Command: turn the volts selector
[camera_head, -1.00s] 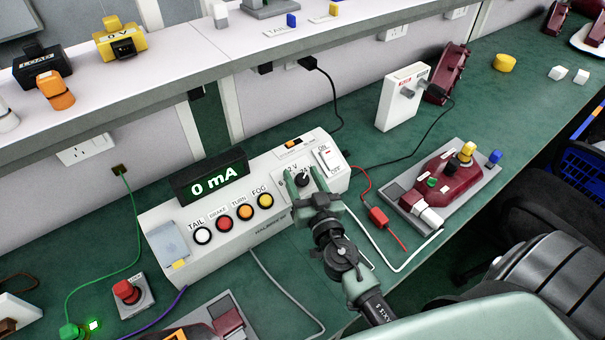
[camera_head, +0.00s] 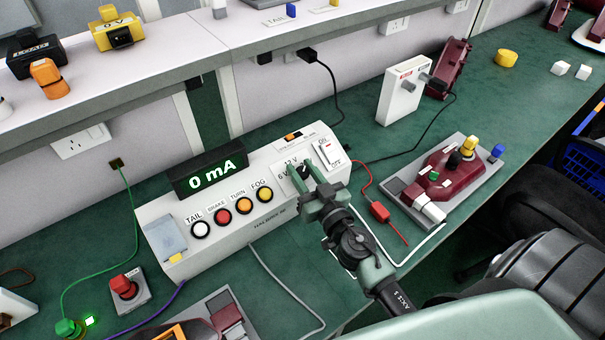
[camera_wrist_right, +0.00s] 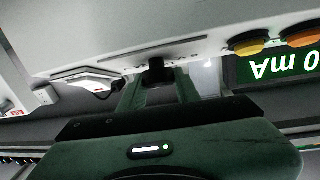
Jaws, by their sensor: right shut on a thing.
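The volts selector is a small black knob (camera_head: 304,171) near the right end of the white test box's front, with 6 V and 12 V marks beside it. The knob also shows in the right wrist view (camera_wrist_right: 155,71). My right gripper (camera_head: 302,173) reaches it from the front, its two green fingers on either side of the knob and shut on it. In the right wrist view its fingers (camera_wrist_right: 158,84) partly cover the knob. The knob's exact pointing direction cannot be told. My left gripper is not in view.
The test box (camera_head: 265,229) has several round buttons and a display (camera_head: 207,167) reading 0 mA. A rocker switch (camera_head: 328,152) sits just right of the selector. A red lamp on a grey plate (camera_head: 446,172) and a red wire connector (camera_head: 380,212) lie to the right.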

